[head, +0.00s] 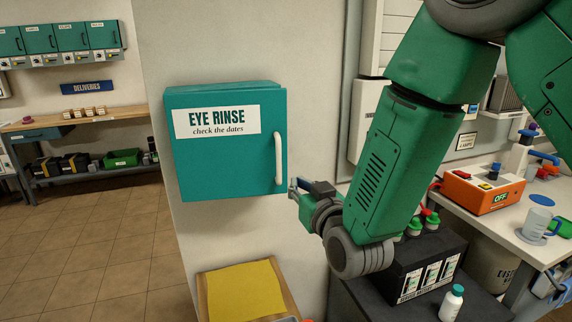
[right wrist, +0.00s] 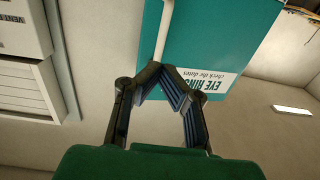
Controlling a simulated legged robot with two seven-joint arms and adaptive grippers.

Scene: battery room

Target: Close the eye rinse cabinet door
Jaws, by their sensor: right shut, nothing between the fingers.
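The teal eye rinse cabinet (head: 225,86) is fixed to the pale wall. Its door (head: 222,165) carries a white "EYE RINSE" label and a white vertical handle (head: 279,159) near its right edge. The door looks flush or almost flush with the box; I cannot tell if a small gap is left. My right gripper (head: 293,185) is shut and empty, just right of the door's lower right edge, near the handle's lower end. In the right wrist view its fingertips (right wrist: 165,69) meet in front of the door (right wrist: 215,40) and by the handle (right wrist: 164,30). Whether they touch is unclear.
A yellow-topped stand (head: 245,290) is below the cabinet. A black battery (head: 420,268) and a white bottle (head: 451,302) are below my right arm. An orange unit (head: 482,191) sits on the bench at right. Tiled floor (head: 110,245) is clear at left.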

